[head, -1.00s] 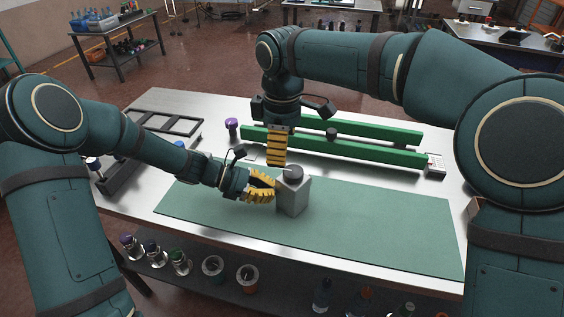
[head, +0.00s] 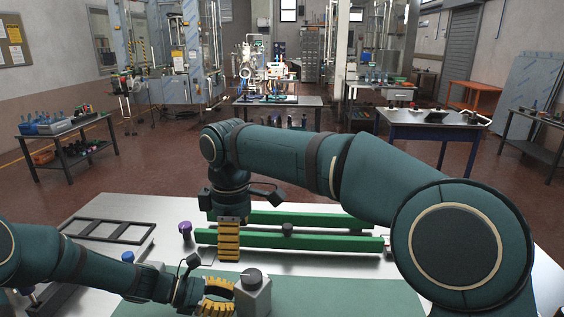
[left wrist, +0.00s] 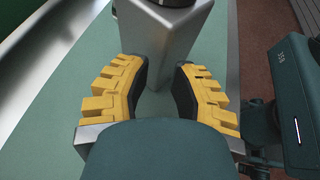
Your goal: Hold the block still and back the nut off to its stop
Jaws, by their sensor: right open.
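The grey metal block (head: 254,297) stands upright on the green mat (head: 310,301), with a dark round nut (head: 251,277) on top. In the left wrist view the block (left wrist: 165,45) stands corner-on just ahead of my fingertips. The nut is mostly cut off there by the top edge. Whether a fingertip touches the block is unclear. My right gripper (head: 229,259) is open and empty, pointing down behind and left of the nut, above it.
Two green rails (head: 290,240) with a dark knob (head: 288,229) lie behind the block. A purple-topped item (head: 185,229) stands left of them. A black frame tray (head: 108,231) is at the back left. The mat right of the block is clear.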

